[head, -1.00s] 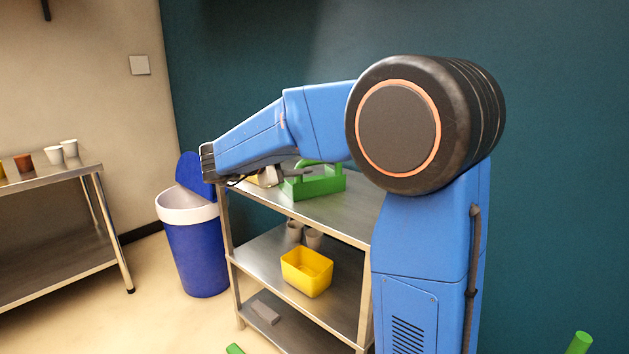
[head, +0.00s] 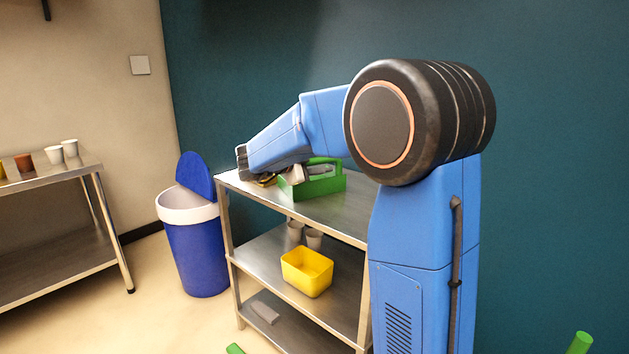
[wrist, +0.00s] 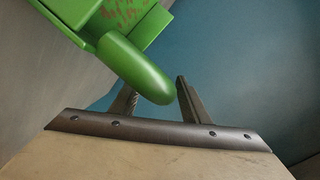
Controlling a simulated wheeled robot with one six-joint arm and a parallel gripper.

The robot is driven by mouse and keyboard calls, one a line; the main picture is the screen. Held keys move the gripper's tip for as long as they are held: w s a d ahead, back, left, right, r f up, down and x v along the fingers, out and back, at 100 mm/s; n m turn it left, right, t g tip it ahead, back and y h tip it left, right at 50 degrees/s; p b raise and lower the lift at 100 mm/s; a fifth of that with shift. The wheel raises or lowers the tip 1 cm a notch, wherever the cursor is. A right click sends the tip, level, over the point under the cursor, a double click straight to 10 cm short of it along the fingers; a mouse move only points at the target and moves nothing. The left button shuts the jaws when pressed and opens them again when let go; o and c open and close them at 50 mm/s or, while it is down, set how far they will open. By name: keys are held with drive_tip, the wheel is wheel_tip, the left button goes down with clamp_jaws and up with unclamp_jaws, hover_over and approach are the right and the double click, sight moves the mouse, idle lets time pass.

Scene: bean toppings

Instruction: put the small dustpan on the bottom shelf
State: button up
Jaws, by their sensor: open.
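A green, box-like piece with a rounded handle, which I take for the small dustpan (head: 330,185), sits on the rack's top shelf (head: 335,216). In the wrist view the dustpan's rounded handle (wrist: 135,68) reaches from the upper left into the space by my gripper's two fingers (wrist: 156,86). The fingers are apart, and the handle covers part of the left one. I cannot tell whether they touch it. The bottom shelf (head: 285,325) holds a grey block (head: 265,312) at its left.
The middle shelf holds a yellow bin (head: 306,272) and grey cups (head: 314,239). A blue trash can (head: 197,250) with its lid up stands left of the rack. A steel table (head: 50,180) with cups is further left. The bottom shelf's visible right part is clear.

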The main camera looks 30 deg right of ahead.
clamp_jaws()
drive_tip(key=shift+r, duration=0.2)
